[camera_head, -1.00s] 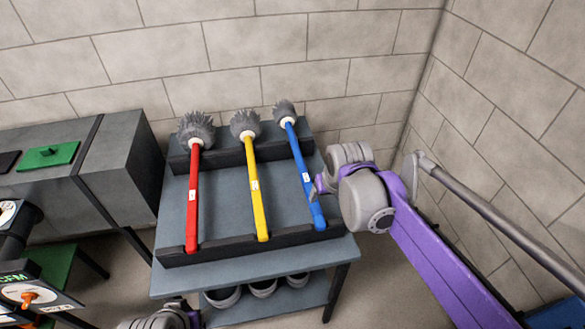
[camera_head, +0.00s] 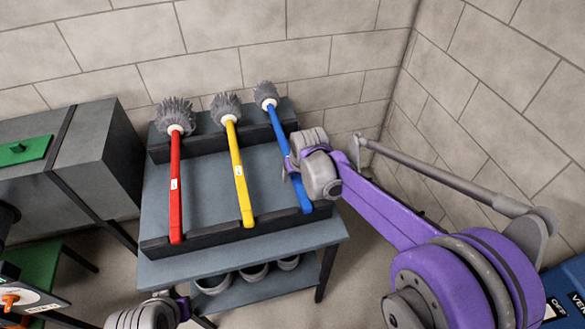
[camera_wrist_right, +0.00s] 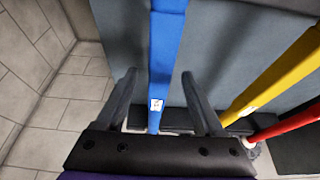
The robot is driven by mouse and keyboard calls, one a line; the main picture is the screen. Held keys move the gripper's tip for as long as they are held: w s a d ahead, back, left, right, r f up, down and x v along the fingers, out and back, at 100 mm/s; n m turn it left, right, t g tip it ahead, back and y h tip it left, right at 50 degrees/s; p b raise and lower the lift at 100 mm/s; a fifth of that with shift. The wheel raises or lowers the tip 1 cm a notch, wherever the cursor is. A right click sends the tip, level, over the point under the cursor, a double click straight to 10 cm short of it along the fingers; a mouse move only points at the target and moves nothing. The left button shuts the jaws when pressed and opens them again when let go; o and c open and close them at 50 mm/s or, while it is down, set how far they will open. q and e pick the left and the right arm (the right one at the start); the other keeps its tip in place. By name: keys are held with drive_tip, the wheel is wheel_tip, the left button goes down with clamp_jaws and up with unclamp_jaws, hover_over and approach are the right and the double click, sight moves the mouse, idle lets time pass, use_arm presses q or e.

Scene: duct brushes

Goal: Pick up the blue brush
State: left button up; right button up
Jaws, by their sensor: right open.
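The blue brush (camera_head: 279,133) lies on the rack, its grey bristle head at the back and its handle toward the front. My right gripper (camera_head: 288,172) is at the middle of this handle and hides part of it. In the right wrist view the blue handle (camera_wrist_right: 165,55), with a small white label, runs between the two open fingers of my right gripper (camera_wrist_right: 158,76). Neither finger visibly presses on it. My left gripper (camera_head: 178,306) is low at the bottom edge, below the rack; its fingers are not clear.
A yellow brush (camera_head: 239,170) and a red brush (camera_head: 175,190) lie left of the blue one on the same rack table (camera_head: 205,268). Several round containers (camera_head: 252,272) stand on its lower shelf. Block walls close the back and right. A grey cabinet (camera_head: 95,165) stands left.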

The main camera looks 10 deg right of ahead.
drive_tip(key=shift+w+f, duration=0.3)
drive_tip(key=shift+f, duration=0.3)
clamp_jaws()
idle(1.0)
